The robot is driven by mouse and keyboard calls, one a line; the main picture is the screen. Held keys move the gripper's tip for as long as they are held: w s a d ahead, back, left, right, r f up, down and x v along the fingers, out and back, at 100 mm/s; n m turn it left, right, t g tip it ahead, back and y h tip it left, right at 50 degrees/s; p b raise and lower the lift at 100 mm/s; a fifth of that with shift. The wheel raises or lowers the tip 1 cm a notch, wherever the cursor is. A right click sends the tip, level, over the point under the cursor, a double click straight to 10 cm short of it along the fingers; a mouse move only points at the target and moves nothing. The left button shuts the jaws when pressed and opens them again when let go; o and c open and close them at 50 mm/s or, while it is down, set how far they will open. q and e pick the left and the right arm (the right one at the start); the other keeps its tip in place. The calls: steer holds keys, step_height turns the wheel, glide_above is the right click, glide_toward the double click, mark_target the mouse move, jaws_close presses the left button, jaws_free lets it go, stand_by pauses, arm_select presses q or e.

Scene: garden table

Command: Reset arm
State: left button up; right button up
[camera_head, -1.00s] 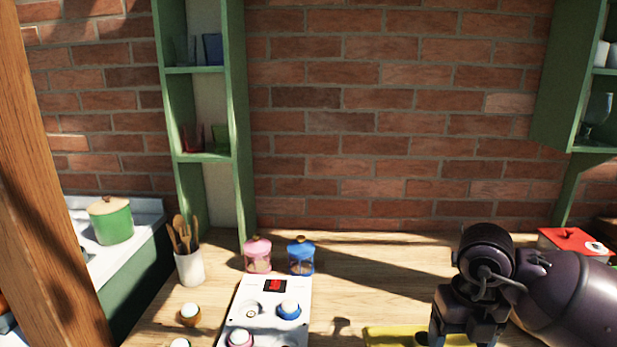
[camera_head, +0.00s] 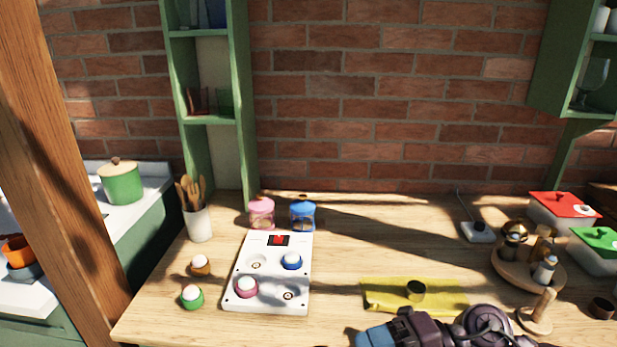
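My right arm enters at the bottom right, and its dark gripper with a blue end (camera_head: 376,338) is low over the near part of the table, pointing left. Its fingertips are cut off by the lower picture edge, so whether it is open or shut does not show. No held object is visible. My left gripper is out of view. Beyond the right gripper lies a yellow cloth (camera_head: 385,295) with a small dark round piece (camera_head: 416,291) on it.
A white panel (camera_head: 270,295) with coloured knobs lies left of centre, with green (camera_head: 191,298) and orange (camera_head: 201,266) knobs beside it. Pink (camera_head: 262,214) and blue (camera_head: 302,215) jars stand behind. A round wooden rack (camera_head: 510,277) is at right. The table's middle back is clear.

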steer(key=w+d+f+m+t+h, duration=0.1)
steer(key=d+f+m+t+h, duration=0.3)
steer(key=m+t, duration=0.7)
steer(key=w+d+f+m+t+h, duration=0.2)
steer(key=d+m+t, duration=0.4)
steer(key=m+t, duration=0.45)
steer(key=s+d+f+m+g+h, duration=0.4)
steer(key=s+f+m, duration=0.2)
steer(key=f, duration=0.3)
steer(key=s+d+f+m+g+h, duration=0.3)
steer(key=s+f+m+g+h, duration=0.1)
steer(key=f, duration=0.5)
steer(key=s+m+h, duration=0.1)
steer(key=s+m, duration=0.1)
steer(key=s, duration=0.1)
steer(key=shift+s+d+f+h, duration=0.15)
steer(key=shift+d+f+h, duration=0.15)
steer(key=shift+d+f, duration=0.1)
